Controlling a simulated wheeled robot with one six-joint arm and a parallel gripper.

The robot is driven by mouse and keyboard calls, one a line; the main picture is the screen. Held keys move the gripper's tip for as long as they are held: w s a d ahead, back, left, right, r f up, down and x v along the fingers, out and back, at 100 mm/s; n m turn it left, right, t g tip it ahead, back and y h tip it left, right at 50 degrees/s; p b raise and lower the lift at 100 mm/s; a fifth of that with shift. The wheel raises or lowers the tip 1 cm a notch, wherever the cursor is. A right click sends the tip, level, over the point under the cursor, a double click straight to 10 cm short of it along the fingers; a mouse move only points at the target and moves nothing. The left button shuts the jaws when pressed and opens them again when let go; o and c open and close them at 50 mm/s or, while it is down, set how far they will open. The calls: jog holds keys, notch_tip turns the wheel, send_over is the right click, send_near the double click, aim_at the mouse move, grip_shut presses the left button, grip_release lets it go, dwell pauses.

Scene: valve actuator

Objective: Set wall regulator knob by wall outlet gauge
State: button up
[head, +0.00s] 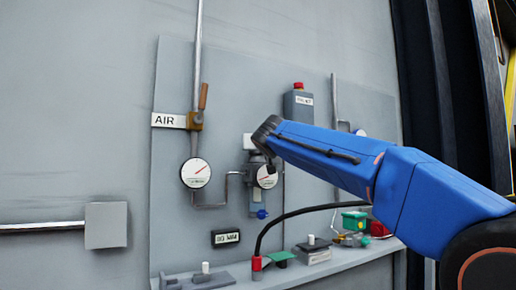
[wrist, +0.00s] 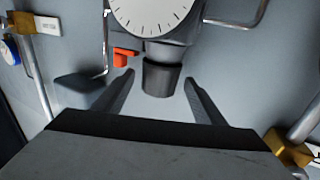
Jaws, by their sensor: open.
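The outlet gauge (head: 267,176) is a round white dial with a red needle on the grey wall panel, partly covered by my arm's end in the head view. In the wrist view, a large white dial (wrist: 152,14) is cut off by the top edge and its needle does not show. A dark ribbed cylinder, the regulator knob (wrist: 158,80), sits just under that dial. My gripper (wrist: 160,78) is open, with one finger on each side of the knob and visible gaps between. Whether the fingertips reach knob depth I cannot tell. The head view hides the knob behind my arm.
A second gauge (head: 196,173) is at left under the brass AIR valve (head: 195,121). A small orange part (wrist: 126,57) is close to the left finger. Pipes run beside the regulator. A shelf (head: 235,279) below carries several fittings and a black hose (head: 285,217).

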jog(key=shift+w+a, duration=0.1)
jog(key=shift+w, duration=0.4)
jog(key=c, duration=1.1)
jog(key=shift+o, duration=0.2)
jog(key=shift+a+m+h, duration=0.2)
jog(key=shift+m+h, duration=0.2)
jog(key=shift+h, duration=0.3)
jog(key=m+h, duration=0.1)
jog(key=h, duration=0.1)
jog(key=m+h, duration=0.2)
jog(key=shift+a, duration=0.35)
jog(key=shift+a+m+g+h, duration=0.1)
jog(key=shift+m+g+h, duration=0.15)
jog(key=shift+m+h, duration=0.9)
jog(key=shift+a+m+g+h, duration=0.1)
jog(key=shift+m+g+h, duration=0.3)
jog(key=shift+h, duration=1.25)
jog(key=shift+w+a+m+g+h, duration=0.15)
jog(key=shift+m+g+h, duration=0.6)
jog(key=shift+m+h, duration=0.8)
